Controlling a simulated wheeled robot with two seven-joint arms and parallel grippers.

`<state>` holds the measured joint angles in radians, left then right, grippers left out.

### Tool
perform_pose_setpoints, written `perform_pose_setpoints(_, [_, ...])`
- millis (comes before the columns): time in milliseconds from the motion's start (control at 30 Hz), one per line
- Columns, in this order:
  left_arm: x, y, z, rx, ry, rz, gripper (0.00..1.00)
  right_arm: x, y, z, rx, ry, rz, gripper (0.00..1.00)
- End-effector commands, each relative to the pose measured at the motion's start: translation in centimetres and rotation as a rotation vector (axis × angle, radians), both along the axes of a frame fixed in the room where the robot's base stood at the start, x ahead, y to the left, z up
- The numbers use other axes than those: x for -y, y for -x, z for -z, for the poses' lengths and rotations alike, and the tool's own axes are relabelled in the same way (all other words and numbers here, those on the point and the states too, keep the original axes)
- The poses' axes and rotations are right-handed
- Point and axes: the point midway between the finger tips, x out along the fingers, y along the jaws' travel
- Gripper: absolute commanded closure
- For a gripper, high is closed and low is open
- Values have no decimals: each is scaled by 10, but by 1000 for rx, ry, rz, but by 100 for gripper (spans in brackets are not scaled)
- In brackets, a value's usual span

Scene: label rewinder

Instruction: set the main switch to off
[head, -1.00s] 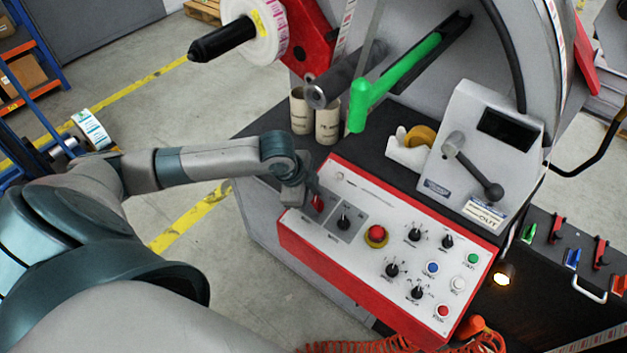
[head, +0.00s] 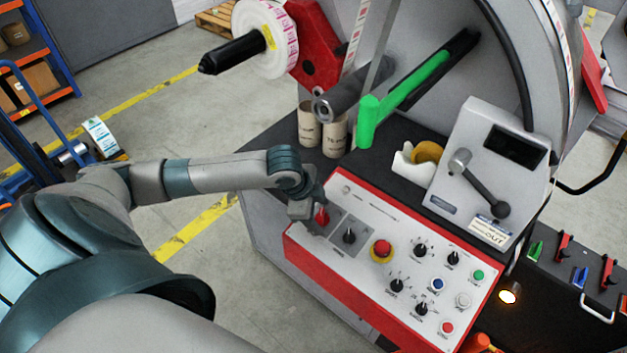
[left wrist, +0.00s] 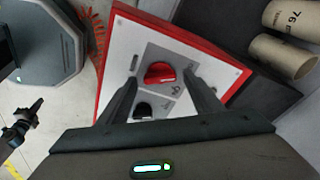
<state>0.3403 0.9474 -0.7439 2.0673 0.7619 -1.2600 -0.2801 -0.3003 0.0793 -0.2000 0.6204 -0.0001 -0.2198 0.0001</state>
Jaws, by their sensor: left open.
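The main switch is a red rotary knob (head: 322,215) on a grey plate at the far left end of the white, red-edged control panel (head: 372,222). In the left wrist view the red knob (left wrist: 159,72) sits between my two fingertips, with a black knob (left wrist: 143,109) below it. My left gripper (head: 310,210) is open at the panel's left end, right beside the red knob. In the left wrist view the gripper (left wrist: 160,80) shows a gap on both sides of the knob. The plate's markings are too small to read.
A second black knob (head: 349,236) is close to the right of the red one, then a red emergency button (head: 381,250) and several knobs and buttons. Cardboard cores (head: 334,135) stand behind the panel. A grey box with a lever (head: 484,180) stands at the back right.

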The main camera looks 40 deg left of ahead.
Motion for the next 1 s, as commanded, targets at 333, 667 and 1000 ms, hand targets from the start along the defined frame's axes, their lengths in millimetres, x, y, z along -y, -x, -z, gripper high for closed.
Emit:
perform_pose_setpoints(333, [-5, 9, -28, 3, -1, 1, 41, 0, 0, 9, -1, 0, 0, 100])
perform_pose_setpoints(667, [-15, 30, -88, 6, -2, 0, 41, 0, 0, 23, -1, 0, 0, 100])
perform_pose_setpoints(1000, [-24, 50, -145, 4, -2, -1, 41, 0, 0, 33, -1, 0, 0, 100])
